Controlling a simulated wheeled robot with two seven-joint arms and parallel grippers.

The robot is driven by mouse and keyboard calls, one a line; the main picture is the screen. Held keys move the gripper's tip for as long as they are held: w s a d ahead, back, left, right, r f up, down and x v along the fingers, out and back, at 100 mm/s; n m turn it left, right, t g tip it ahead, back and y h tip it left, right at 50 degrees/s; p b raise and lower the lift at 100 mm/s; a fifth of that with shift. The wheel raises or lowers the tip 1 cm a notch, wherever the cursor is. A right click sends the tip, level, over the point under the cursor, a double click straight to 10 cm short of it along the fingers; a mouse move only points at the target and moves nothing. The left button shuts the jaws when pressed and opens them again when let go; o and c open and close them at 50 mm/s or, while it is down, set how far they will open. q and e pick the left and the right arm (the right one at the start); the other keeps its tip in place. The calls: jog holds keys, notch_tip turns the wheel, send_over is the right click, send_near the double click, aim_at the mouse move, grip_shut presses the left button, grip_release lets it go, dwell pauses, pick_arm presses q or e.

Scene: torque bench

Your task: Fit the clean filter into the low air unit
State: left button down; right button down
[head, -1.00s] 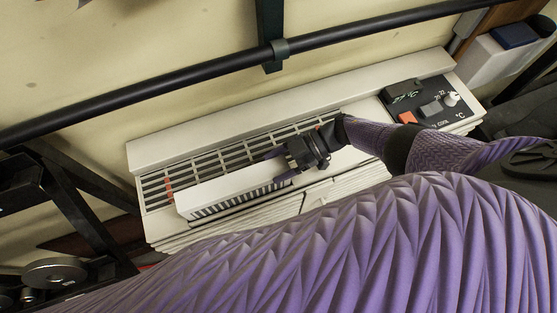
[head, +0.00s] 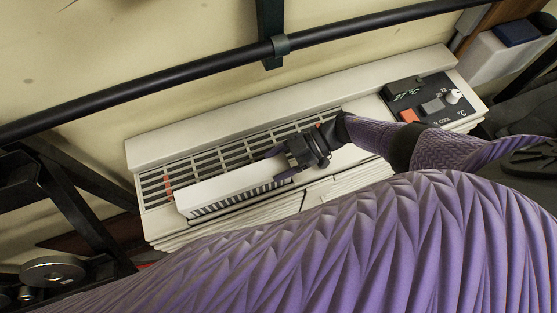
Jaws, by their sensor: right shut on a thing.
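The low air unit (head: 290,106) is a long off-white box below the wall, tilted in the head view. Its top has a slotted grille (head: 215,163) with a few orange-red marks near its left end. The clean filter (head: 225,188) is a white bar with a dark-striped long side. It lies along the front edge of the grille, roughly parallel to it; I cannot tell whether it touches the unit. My right gripper (head: 279,156) is shut on the filter near its right end, and the gripper and wrist hide that end. My left gripper is not in view.
A dark control panel (head: 432,101) with a knob and an orange-red switch is at the unit's right end. A black pipe (head: 180,82) runs along the wall behind. A dark metal frame (head: 75,205) stands at left. My large purple arm link covers the foreground.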

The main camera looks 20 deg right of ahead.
dwell(0.4)
grip_release()
jog(key=b+v, duration=0.2)
jog(key=v, duration=0.7)
jog(key=shift+d, duration=0.4)
jog(key=shift+r, duration=0.15)
